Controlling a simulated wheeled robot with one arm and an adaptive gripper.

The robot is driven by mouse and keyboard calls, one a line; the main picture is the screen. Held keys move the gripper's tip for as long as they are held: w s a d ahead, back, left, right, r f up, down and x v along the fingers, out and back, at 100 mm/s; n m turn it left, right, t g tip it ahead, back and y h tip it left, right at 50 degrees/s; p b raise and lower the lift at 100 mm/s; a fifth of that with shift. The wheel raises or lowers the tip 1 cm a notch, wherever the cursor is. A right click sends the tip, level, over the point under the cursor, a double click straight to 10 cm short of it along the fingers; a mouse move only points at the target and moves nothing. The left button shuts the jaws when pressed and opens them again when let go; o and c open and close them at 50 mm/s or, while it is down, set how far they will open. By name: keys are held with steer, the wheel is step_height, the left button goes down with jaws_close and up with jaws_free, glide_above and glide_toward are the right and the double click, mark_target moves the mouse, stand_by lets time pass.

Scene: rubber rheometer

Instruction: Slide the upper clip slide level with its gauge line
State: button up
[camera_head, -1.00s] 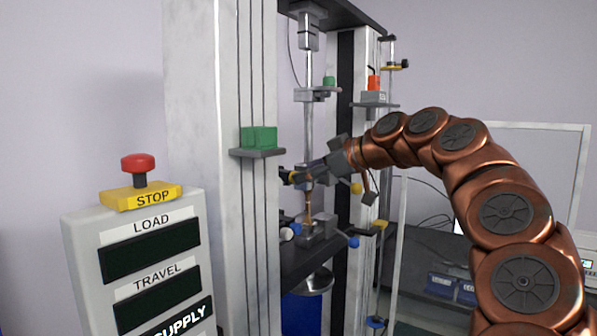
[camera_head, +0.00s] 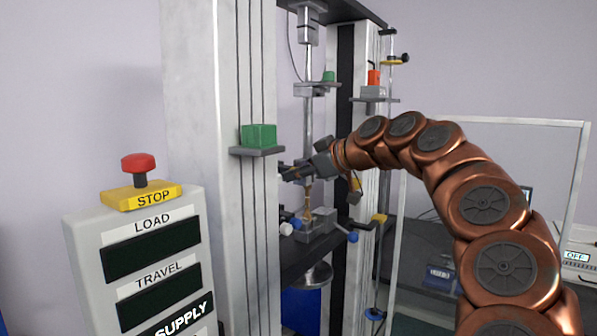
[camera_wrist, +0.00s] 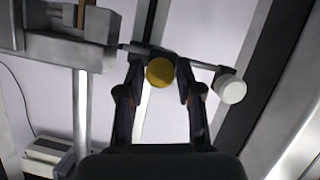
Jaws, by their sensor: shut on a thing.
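In the wrist view, my gripper (camera_wrist: 158,72) is shut on a round yellow knob (camera_wrist: 160,73), which sits between the fingertips. A thin bar with a white knob (camera_wrist: 231,89) at its right end runs past the fingertips. In the head view, my gripper (camera_head: 290,174) reaches in from the right between the frame columns, just above the copper-coloured specimen (camera_head: 308,198). The held knob is hidden there. I cannot make out the clip slide's body or its gauge line.
The near column (camera_head: 205,110) with a green block (camera_head: 259,136) on a ledge stands left of my gripper. The lower grip (camera_head: 318,229) has a blue knob (camera_head: 352,237) on its right. The control panel (camera_head: 135,265) with a red stop button is at front left.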

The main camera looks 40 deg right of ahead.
jaws_close()
step_height(320, 180, down, 7)
steer(key=b, duration=0.7)
steer(key=shift+f+b, duration=0.2)
steer(key=shift+b, duration=0.15)
steer(key=shift+r, duration=0.1)
steer(key=o, duration=0.9)
jaws_free()
steer(key=shift+s+r, duration=0.1)
